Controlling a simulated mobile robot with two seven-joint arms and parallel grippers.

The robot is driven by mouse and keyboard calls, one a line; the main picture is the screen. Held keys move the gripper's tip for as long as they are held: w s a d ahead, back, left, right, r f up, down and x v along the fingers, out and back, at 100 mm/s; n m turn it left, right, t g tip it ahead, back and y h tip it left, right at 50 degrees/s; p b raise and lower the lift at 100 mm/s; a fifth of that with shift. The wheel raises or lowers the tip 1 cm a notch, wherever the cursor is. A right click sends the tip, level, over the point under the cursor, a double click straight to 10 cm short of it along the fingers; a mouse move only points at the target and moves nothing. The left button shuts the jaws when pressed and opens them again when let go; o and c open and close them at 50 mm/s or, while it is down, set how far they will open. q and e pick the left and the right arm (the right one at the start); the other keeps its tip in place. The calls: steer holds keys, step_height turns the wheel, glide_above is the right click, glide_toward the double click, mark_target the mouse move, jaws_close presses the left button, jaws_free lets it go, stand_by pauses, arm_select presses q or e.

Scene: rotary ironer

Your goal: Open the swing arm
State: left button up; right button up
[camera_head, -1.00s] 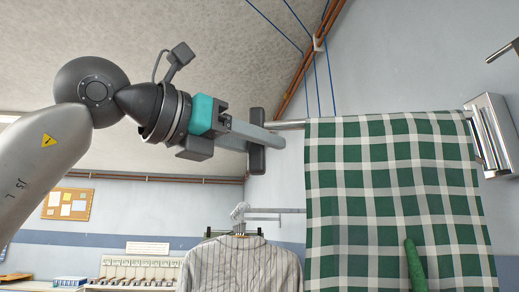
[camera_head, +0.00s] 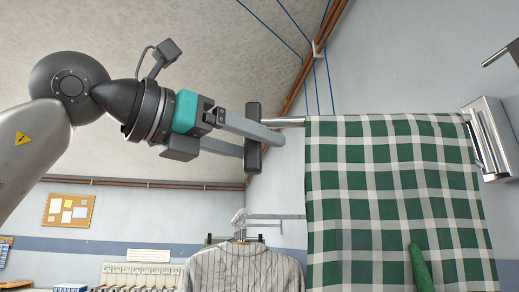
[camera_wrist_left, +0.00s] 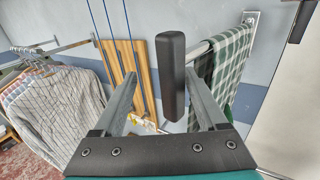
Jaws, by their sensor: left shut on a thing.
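The swing arm is a metal bar (camera_head: 290,122) running from a silver wall bracket (camera_head: 486,135) at the right. A green and white checked cloth (camera_head: 400,200) hangs over it. A dark upright grip (camera_head: 254,138) sits at the bar's left end. My left gripper (camera_head: 266,140) is shut on this grip, one finger passing on each side. In the left wrist view the grip (camera_wrist_left: 172,75) stands between the two grey fingers, and the bar (camera_wrist_left: 203,48) and cloth (camera_wrist_left: 228,65) run behind it. My right gripper is not in view.
A grey striped jacket (camera_head: 240,268) hangs on a hanger below the bar. A green object (camera_head: 420,268) shows in front of the cloth's lower part. A dark rod (camera_head: 500,54) juts in at the upper right. Blue lines (camera_head: 318,80) run down the wall behind.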

arm_select(q)
steer(key=b+v, duration=0.1)
steer(key=v, duration=1.2)
steer(key=shift+a, duration=0.4)
